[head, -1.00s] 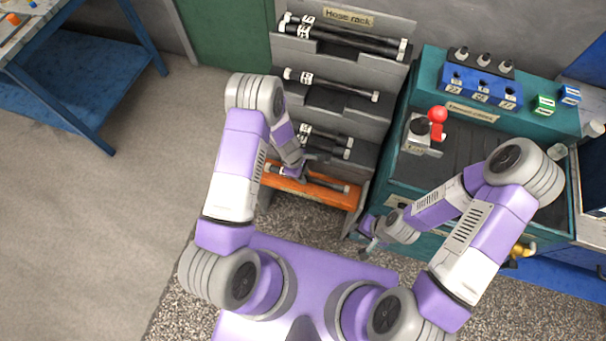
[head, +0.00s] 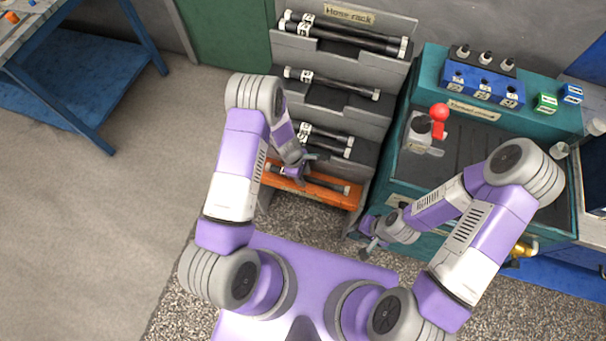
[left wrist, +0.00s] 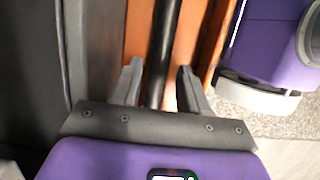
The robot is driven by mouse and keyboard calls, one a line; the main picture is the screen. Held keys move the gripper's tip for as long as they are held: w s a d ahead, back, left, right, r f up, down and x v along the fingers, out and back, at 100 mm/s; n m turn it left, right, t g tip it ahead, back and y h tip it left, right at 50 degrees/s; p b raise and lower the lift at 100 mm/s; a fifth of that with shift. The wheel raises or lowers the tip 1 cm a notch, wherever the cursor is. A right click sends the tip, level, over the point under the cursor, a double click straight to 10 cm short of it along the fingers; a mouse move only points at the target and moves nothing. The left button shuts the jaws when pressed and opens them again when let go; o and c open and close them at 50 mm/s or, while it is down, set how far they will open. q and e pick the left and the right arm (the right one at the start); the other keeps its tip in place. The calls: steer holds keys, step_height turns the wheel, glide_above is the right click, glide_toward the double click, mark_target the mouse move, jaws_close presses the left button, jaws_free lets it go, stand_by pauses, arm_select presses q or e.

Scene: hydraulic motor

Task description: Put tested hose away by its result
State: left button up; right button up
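A black hose (head: 328,184) lies in the orange bottom tray (head: 352,199) of the hose rack (head: 393,82). My left gripper (head: 308,168) is over the left half of this hose. In the left wrist view its two fingers (left wrist: 158,88) are apart, with the black hose (left wrist: 163,45) running between them and a gap showing on each side. My right gripper (head: 369,238) hangs in front of the teal bench; its finger opening is too small to tell. More tagged black hoses lie on the upper grey shelves, among them one on the second shelf (head: 335,84).
The teal bench (head: 428,72) stands right of the rack, with a grey fixture with a red-knobbed lever (head: 439,112), a blue block with tags (head: 482,86) and small green and blue boxes. A blue table (head: 95,65) is at the upper left. The floor at left is clear.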

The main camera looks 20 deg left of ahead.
arm_select(q)
steer(key=shift+o, duration=0.5)
steer(key=p+v, duration=0.3)
steer(key=v, duration=0.4)
steer(key=shift+a+r, duration=0.15)
steer(key=shift+r, duration=0.15)
steer(key=s+d+r+m+p, duration=0.1)
steer(key=s+d+m, duration=0.1)
steer(key=s+m, duration=0.5)
steer(key=s+d+r+m+h, duration=0.1)
steer(key=s+d+m, duration=0.2)
steer(key=s+m, duration=0.4)
steer(key=shift+s+d+r+m+t+p, duration=0.2)
steer(key=shift+s+d+m+t+p, duration=0.15)
steer(key=shift+s, duration=0.5)
steer(key=shift+a, duration=0.1)
